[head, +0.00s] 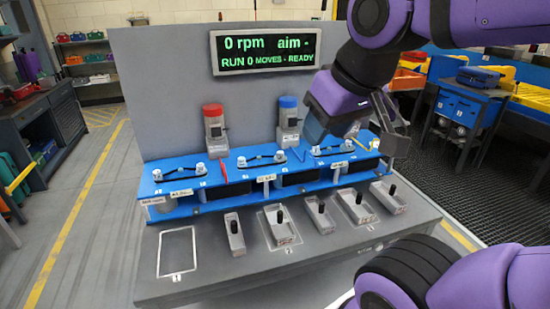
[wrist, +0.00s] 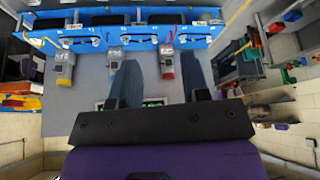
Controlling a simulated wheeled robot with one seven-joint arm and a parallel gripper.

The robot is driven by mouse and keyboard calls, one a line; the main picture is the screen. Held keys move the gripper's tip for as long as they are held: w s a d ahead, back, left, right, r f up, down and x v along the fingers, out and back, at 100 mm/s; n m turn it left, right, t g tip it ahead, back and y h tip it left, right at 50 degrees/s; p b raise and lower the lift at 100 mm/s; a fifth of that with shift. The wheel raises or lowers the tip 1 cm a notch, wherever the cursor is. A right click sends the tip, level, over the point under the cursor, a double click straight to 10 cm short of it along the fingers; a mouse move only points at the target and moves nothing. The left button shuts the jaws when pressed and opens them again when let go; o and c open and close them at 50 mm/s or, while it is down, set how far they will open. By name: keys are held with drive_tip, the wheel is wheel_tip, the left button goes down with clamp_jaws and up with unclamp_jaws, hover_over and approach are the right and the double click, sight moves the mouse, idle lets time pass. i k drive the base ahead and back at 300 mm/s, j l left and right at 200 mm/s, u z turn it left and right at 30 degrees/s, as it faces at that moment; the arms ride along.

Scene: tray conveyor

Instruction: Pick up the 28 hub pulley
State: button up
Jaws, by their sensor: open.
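I cannot tell which part is the 28 hub pulley, as the small labels are unreadable. Several grey blocks with upright black knobs stand in a row on the bench front, among them one near the middle (head: 281,229) and one at the right (head: 389,197). Behind them is a blue rack (head: 225,192) with black links and silver hubs on top. My gripper (head: 385,130) hangs above the right end of the rack, apart from the blocks. In the wrist view my gripper (wrist: 160,72) shows two separated fingers with nothing between them.
A tall grey panel (head: 160,90) with a green-lettered display (head: 265,49) stands behind the rack. A red-capped unit (head: 214,130) and a blue-capped unit (head: 288,122) stand before it. A white-outlined spot (head: 177,252) at the bench's left front is empty.

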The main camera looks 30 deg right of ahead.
sight(316, 151)
drive_tip(key=i+l+z, duration=0.15)
drive_tip(key=l, duration=0.3)
drive_tip(key=i+l+z, duration=0.35)
drive_tip(key=i+l, duration=0.25)
drive_tip(key=l, duration=0.15)
